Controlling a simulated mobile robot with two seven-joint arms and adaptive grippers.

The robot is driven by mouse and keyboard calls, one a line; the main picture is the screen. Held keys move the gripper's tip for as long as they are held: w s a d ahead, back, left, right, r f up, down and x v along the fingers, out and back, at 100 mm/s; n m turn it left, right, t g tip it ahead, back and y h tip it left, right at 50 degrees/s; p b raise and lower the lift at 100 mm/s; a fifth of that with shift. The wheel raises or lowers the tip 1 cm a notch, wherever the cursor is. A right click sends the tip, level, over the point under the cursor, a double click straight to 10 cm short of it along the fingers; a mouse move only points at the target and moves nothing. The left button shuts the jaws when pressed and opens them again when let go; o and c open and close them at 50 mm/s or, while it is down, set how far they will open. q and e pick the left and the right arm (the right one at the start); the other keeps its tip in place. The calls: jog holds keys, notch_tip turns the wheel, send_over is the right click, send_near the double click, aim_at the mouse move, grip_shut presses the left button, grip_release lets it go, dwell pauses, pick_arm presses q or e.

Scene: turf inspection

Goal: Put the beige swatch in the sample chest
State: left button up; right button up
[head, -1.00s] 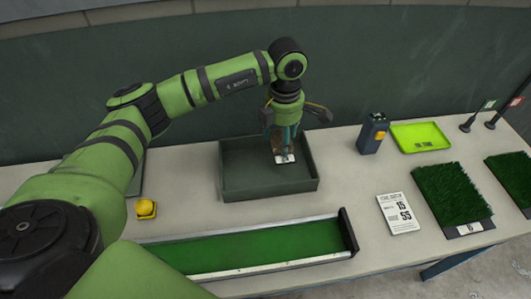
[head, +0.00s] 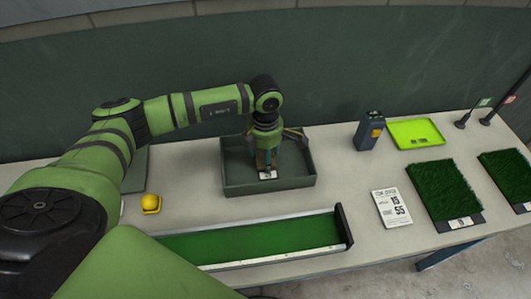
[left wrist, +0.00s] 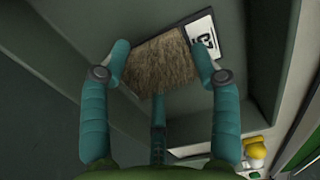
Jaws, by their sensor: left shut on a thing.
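The beige swatch (left wrist: 160,62) is a brownish-beige pile square with a white numbered label at one edge. In the left wrist view it lies between the fingertips of my left gripper (left wrist: 165,65), which is shut on it. In the head view my left gripper (head: 267,165) points down into the dark green open-topped box (head: 235,188), likely the sample chest. The swatch's label (head: 268,175) shows just below the fingers, inside the box walls. I cannot tell whether the swatch touches the box floor. My right gripper is in neither view.
A yellow ball-like object (head: 151,203) sits left of the box. A long green-lined channel (head: 250,240) lies in front. To the right are a grey meter (head: 369,130), a lime tray (head: 417,133), a printed card (head: 392,208) and turf samples (head: 443,187). A wall rises behind.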

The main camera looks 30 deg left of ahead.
pick_arm(q)
jog(key=o, duration=0.8)
jog(key=shift+f, duration=0.1)
jog(key=shift+c, duration=0.2)
jog(key=shift+r, duration=0.4)
notch_tip(320, 180, up, 12)
jog(key=b, duration=0.3)
jog(key=shift+f, duration=0.2)
